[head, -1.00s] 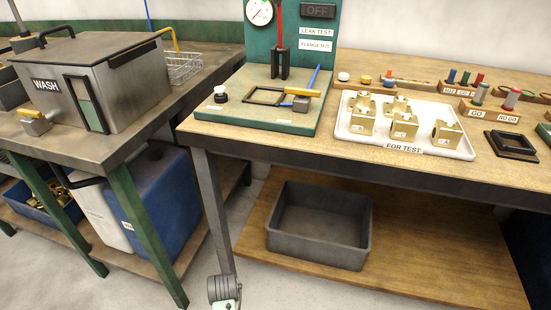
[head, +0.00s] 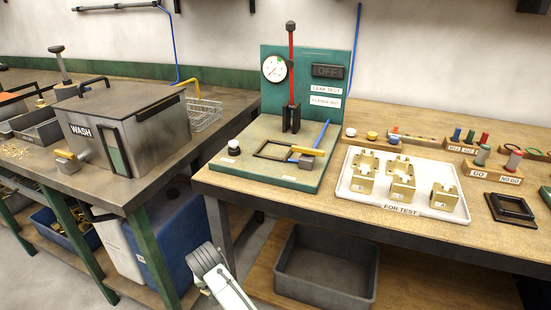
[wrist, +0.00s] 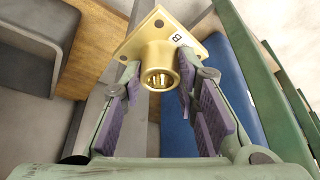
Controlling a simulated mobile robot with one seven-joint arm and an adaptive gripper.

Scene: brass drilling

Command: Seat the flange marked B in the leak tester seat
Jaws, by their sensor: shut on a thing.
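In the wrist view my gripper (wrist: 160,84) is shut on the brass flange (wrist: 158,60), with a finger on each side of its round collar. The flange has a square plate with corner holes, and its B label (wrist: 178,38) faces the camera. The leak tester (head: 318,90) stands on the bench in the head view. Its seat, a dark square frame (head: 272,151), lies on the green base and looks empty. A yellow-handled clamp (head: 307,152) is beside the seat's right side. The gripper and flange are not visible in the head view.
A white FOR TEST tray (head: 430,208) with several brass parts stands right of the tester. Gauges and a dark square frame (head: 511,209) lie farther right. The wash station (head: 125,125) is on the left bench. A grey bin (head: 325,270) sits below the tester bench.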

